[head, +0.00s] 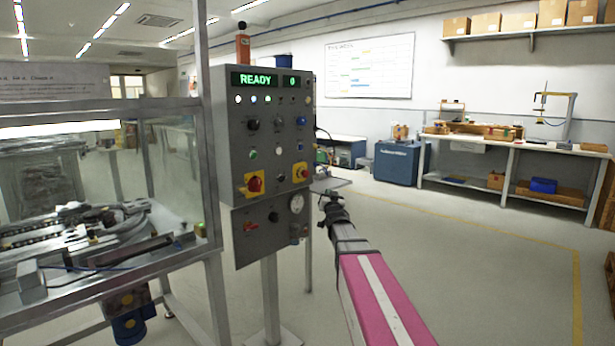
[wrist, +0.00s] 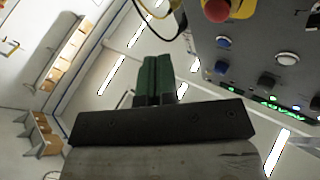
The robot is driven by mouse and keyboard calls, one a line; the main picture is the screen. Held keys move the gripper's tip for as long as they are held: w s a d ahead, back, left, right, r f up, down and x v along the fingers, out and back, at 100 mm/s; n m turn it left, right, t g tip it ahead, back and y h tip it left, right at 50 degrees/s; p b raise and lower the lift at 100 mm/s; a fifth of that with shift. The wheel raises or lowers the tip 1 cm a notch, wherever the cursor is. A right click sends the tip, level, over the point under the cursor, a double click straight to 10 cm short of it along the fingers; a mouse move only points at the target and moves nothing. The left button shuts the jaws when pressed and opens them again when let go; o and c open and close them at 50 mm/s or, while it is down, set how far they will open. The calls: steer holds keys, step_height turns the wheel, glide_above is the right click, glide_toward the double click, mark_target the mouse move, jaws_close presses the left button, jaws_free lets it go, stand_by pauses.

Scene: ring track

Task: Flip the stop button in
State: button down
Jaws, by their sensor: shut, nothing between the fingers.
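The grey control panel (head: 270,140) stands left of centre in the head view, its display reading READY. The right one looks like a round stop button; the left one's shape is less clear. In the wrist view, a round red button (wrist: 216,10) on yellow shows at the top edge, partly cut off. My gripper (head: 328,198) is to the right of the panel, apart from it. Its green fingers (wrist: 158,75) are together and empty.
A framed glass-sided machine (head: 100,200) stands left of the panel. A workbench (head: 510,160) and a blue cabinet (head: 400,162) stand at the back right. The floor on the right is open.

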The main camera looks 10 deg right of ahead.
mark_target(306, 174)
step_height(306, 174, up, 6)
steer(key=t+y, duration=0.1)
steer(key=t, duration=0.1)
steer(key=shift+w+d+t, duration=0.2)
steer(key=shift+w+t, duration=0.1)
steer(key=shift+t, duration=0.1)
steer(key=shift+w, duration=0.1)
steer(key=w+a, duration=0.5)
steer(key=w, duration=0.2)
steer(key=shift+w+a, duration=0.1)
steer(key=shift+a, duration=0.15)
stand_by(1.9)
steer(key=shift+w+a, duration=0.15)
steer(key=shift+w+a, duration=0.3)
steer(key=shift+w, duration=0.15)
stand_by(1.0)
steer(key=shift+s, duration=0.15)
steer(key=shift+s+d, duration=0.55)
steer(key=shift+s, duration=0.05)
